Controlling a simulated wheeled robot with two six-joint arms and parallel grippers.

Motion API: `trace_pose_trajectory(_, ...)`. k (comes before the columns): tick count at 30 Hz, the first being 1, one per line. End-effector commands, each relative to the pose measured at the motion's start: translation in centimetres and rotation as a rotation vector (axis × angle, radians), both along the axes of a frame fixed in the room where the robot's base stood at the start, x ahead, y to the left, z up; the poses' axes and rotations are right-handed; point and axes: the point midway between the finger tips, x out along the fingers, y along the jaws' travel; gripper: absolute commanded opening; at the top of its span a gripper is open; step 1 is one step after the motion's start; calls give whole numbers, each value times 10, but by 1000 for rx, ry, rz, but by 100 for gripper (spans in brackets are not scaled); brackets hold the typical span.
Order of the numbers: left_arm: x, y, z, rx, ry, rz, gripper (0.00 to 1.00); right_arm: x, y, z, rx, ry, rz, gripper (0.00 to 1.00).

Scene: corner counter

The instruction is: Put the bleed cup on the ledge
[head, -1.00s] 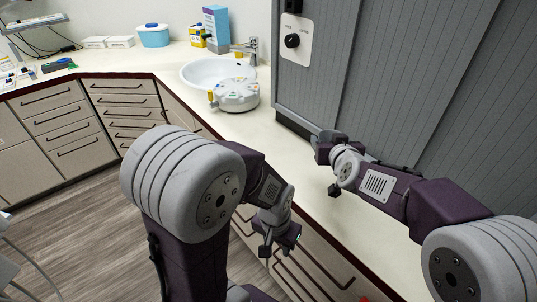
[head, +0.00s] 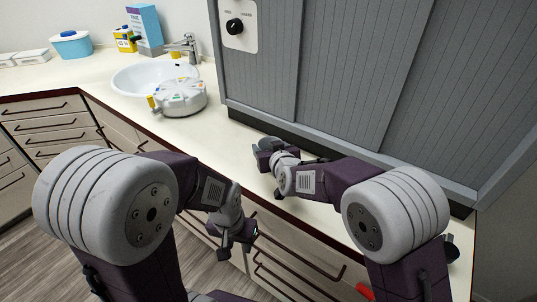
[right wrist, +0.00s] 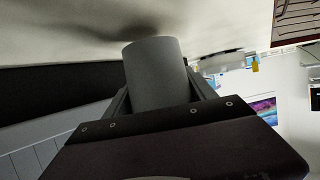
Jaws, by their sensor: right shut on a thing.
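A plain grey cylinder, which I take to be the bleed cup (right wrist: 157,75), is between the fingers of my right gripper (right wrist: 160,100) in the right wrist view. In the head view its grey end (head: 266,144) shows at the tip of my right gripper (head: 270,154), close over the counter by the grey cabinet's base. I cannot tell whether the cup touches the counter. My left gripper (head: 238,243) hangs low before the drawer fronts, away from the cup; its jaw opening is unclear. I cannot pick out a separate ledge.
The grey slatted cabinet (head: 330,70) stands along the counter's back. A round white device (head: 180,96) sits beside the sink (head: 135,80) and tap (head: 188,45). The pale counter (head: 225,150) is bare between the device and my right gripper. Drawers (head: 290,270) lie below.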

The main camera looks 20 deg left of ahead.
Motion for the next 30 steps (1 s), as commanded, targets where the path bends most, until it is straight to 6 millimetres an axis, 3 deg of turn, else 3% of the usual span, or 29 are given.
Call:
trace_pose_trajectory(3, 0, 0, -4, 0, 0, 0, 36, 0, 0, -14, 0, -1, 1, 24)
trace_pose_trajectory(14, 0, 0, -7, 0, 0, 0, 36, 0, 0, -19, 1, -2, 1, 24)
trace_pose_trajectory(15, 0, 0, -7, 0, 0, 0, 36, 0, 0, -19, 1, -1, 1, 67)
trace_pose_trajectory(17, 0, 0, -6, 0, 0, 0, 36, 0, 0, -18, 1, -1, 1, 84)
trace_pose_trajectory(30, 0, 0, -3, 0, 0, 0, 36, -6, -3, -11, 1, -1, 1, 86)
